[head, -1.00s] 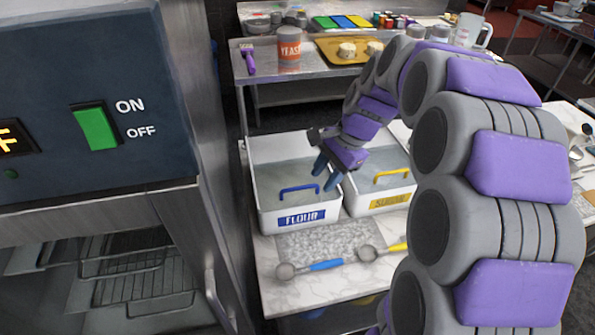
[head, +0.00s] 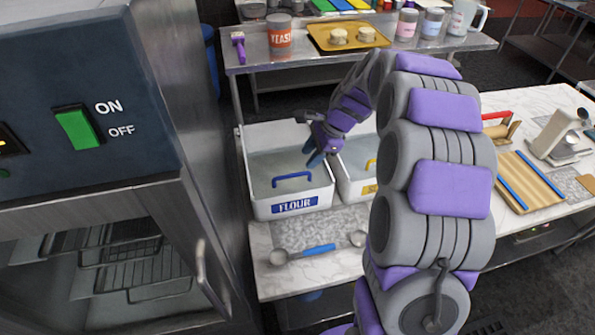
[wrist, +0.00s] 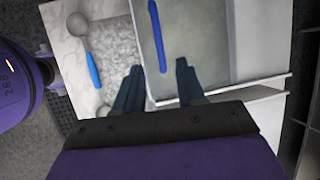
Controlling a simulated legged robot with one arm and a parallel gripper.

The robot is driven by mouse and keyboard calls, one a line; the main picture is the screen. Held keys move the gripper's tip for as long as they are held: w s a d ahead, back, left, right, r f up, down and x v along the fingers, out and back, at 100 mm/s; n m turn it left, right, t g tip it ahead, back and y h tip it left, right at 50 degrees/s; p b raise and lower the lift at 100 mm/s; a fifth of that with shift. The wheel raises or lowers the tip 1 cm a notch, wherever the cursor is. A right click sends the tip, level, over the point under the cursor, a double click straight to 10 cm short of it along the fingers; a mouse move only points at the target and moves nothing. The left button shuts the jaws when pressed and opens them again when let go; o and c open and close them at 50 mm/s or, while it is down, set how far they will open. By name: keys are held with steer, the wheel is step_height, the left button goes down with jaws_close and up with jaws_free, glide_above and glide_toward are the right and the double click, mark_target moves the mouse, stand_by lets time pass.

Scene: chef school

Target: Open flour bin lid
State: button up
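The flour bin (head: 294,205) is a white box with a blue FLOUR label, standing on the marble counter. Its grey see-through lid (head: 265,168) is on, with a blue bar handle (head: 292,180). In the wrist view the handle (wrist: 157,50) lies ahead of the fingers, over the lid (wrist: 205,45). My gripper (head: 316,158) is just above the lid's right side, to the right of the handle and apart from it. In the wrist view my gripper (wrist: 160,80) has its two blue fingers spread with nothing between them.
A second white bin (head: 358,190) with a yellow handle stands right beside the flour bin, partly behind my arm. A scoop with a blue handle (head: 320,249) lies in front. A steel cabinet (head: 205,230) stands close on the left. A wooden board (head: 528,182) lies on the right.

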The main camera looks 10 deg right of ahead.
mark_target(295, 175)
steer(key=x, duration=0.3)
steer(key=shift+f, duration=0.35)
steer(key=a+f, duration=0.2)
steer(key=a+f+b, duration=0.1)
steer(key=a, duration=0.1)
steer(key=shift+w+f, duration=0.2)
steer(key=shift+w, duration=0.15)
steer(key=shift+f, duration=0.1)
steer(key=shift+d, duration=1.1)
steer(key=shift+c, duration=0.6)
steer(key=shift+a, duration=0.9)
jaws_close()
steer(key=shift+d, duration=0.2)
